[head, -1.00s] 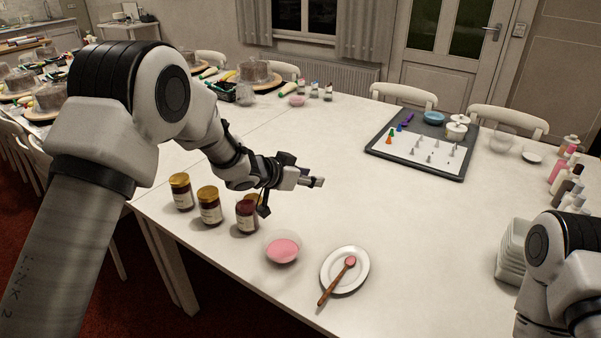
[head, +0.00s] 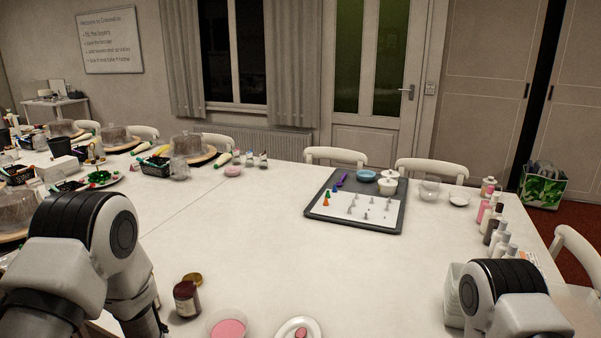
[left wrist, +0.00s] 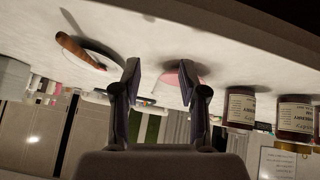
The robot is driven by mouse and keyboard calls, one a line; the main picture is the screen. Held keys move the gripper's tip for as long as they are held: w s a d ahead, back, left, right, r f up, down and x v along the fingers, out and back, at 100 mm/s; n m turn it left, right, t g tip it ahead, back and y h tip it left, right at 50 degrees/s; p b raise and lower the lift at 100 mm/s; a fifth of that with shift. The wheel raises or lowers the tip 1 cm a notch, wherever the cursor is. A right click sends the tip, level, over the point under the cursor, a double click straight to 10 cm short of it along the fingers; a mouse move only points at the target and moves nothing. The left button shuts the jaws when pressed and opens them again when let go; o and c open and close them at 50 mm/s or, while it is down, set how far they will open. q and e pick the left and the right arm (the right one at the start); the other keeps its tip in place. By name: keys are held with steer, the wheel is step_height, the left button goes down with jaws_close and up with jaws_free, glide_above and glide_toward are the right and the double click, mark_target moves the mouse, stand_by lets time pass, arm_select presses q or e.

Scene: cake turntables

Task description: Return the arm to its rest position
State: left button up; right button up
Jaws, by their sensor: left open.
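My left arm (head: 80,245) is folded at the lower left of the head view, and its gripper is out of that view. The left wrist view, which is upside down, shows the left gripper (left wrist: 165,92) with its two fingers apart and nothing between them. Past the fingers are a pink-filled bowl (left wrist: 187,75), a white plate (left wrist: 100,62) with a wooden spoon (left wrist: 75,48), and labelled jars (left wrist: 240,108). My right arm (head: 505,290) shows at the lower right, its gripper out of view.
A dark red jar (head: 187,300) and the pink bowl (head: 228,328) stand at the near table edge. A grey tray (head: 390,222) with piping tips lies further back. Bottles (head: 490,225) line the right side. The middle of the white table (head: 270,240) is clear.

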arm_select(q)
steer(key=s+a+f+g+y, duration=0.1)
steer(key=s+f+g, duration=0.1)
steer(key=s, duration=0.8)
steer(key=s+a+f+n+g+y, duration=0.1)
steer(key=s+f, duration=0.3)
steer(key=s, duration=0.6)
steer(key=s+a+f+n+g+y, duration=0.1)
steer(key=s+a+f+g, duration=0.2)
steer(key=s, duration=0.7)
steer(key=shift+s+f+g, duration=0.2)
steer(key=shift+f+g, duration=0.3)
steer(key=shift+f, duration=0.05)
